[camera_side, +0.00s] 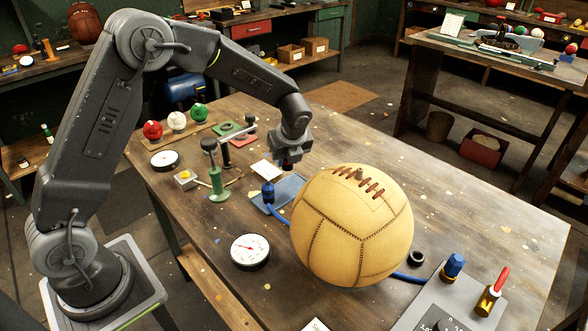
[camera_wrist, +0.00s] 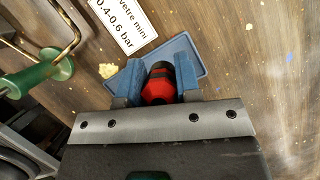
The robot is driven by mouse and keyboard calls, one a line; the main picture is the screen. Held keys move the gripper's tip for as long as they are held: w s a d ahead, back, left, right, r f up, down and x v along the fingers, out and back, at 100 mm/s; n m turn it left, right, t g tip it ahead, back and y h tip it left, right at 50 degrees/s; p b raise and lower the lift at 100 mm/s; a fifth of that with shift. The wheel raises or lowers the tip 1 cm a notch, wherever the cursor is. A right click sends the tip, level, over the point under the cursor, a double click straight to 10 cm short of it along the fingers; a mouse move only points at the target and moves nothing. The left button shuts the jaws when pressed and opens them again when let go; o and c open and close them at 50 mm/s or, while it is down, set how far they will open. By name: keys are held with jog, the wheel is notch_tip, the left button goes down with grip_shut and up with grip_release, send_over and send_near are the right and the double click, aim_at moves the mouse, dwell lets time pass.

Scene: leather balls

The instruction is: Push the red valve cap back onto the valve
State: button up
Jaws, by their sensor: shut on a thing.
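The red valve cap (camera_wrist: 157,90), with a black part along its upper edge, sits between the two blue-grey fingers of my gripper (camera_wrist: 157,76) in the wrist view. The fingers are shut on it. In the side view my gripper (camera_side: 287,163) hangs above the table, left of the tan laced leather ball (camera_side: 345,235) and apart from it. The cap shows there only as a small dark red spot. A small dark stub (camera_side: 359,174) shows by the lacing on top of the ball; I cannot tell whether it is the valve.
A blue-grey tray (camera_side: 287,187) lies below my gripper, with a blue fitting (camera_side: 267,190) and hose. A green-handled stand (camera_side: 216,180) is to the left, a gauge (camera_side: 250,251) in front. A grey plate with brass fittings (camera_side: 487,300) is front right. The table's right side is clear.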

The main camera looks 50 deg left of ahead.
jog(key=s+a+r, duration=0.5)
jog(key=a+r, duration=0.1)
jog(key=a, duration=0.2)
notch_tip(320, 180, up, 20)
jog(key=r+m+t+h, duration=0.1)
jog(key=m+t+h, duration=0.2)
jog(key=m, duration=0.9)
send_over(365, 172)
jog(key=s, duration=0.1)
jog(key=shift+s+f, duration=0.15)
jog(key=shift+f, duration=2.95)
jog(key=shift+f, duration=1.4)
jog(key=o, duration=1)
jog(key=shift+c, duration=0.2)
jog(key=a+v, duration=0.1)
jog(key=v, duration=1.2)
jog(key=shift+s+d+r, duration=0.15)
jog(key=shift+d+r, duration=0.2)
jog(key=shift+r, duration=0.05)
